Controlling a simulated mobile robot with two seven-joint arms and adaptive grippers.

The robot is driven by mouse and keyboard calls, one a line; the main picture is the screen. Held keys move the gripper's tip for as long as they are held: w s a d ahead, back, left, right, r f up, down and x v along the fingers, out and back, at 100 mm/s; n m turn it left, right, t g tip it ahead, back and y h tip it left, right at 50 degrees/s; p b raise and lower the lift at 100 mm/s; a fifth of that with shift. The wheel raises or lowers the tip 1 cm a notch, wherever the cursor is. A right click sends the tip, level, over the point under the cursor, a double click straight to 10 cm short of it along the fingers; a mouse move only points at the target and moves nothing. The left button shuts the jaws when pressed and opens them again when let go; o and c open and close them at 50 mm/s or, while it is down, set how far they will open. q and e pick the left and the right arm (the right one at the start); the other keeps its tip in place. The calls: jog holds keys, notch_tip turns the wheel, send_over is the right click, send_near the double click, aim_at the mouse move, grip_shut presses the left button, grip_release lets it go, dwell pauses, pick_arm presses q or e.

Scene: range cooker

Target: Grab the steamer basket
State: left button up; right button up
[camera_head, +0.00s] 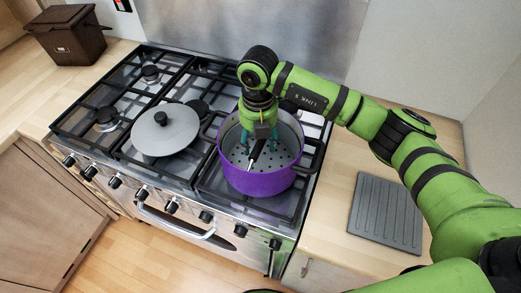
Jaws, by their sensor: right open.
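A purple pot (262,184) stands on the right front burners of the cooker. A grey perforated steamer basket (284,150) sits inside it, with its holes showing. My right gripper (260,149) points down into the pot from above. Its teal fingers are apart, on either side of a thin dark upright piece with a light edge, which looks like the basket's handle. I cannot tell whether the fingers touch it. The gripper hides part of the basket's middle and the pot's back rim. My left gripper is not in view.
A grey round lid (180,139) with a knob lies on the grates left of the pot. A ribbed grey board (385,213) lies on the right counter. A brown lidded bin (72,42) stands at the back left. The wall panel rises behind the cooker (225,232).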

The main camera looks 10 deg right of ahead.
jog(key=shift+s, duration=0.1)
jog(key=shift+c, duration=0.8)
grip_shut()
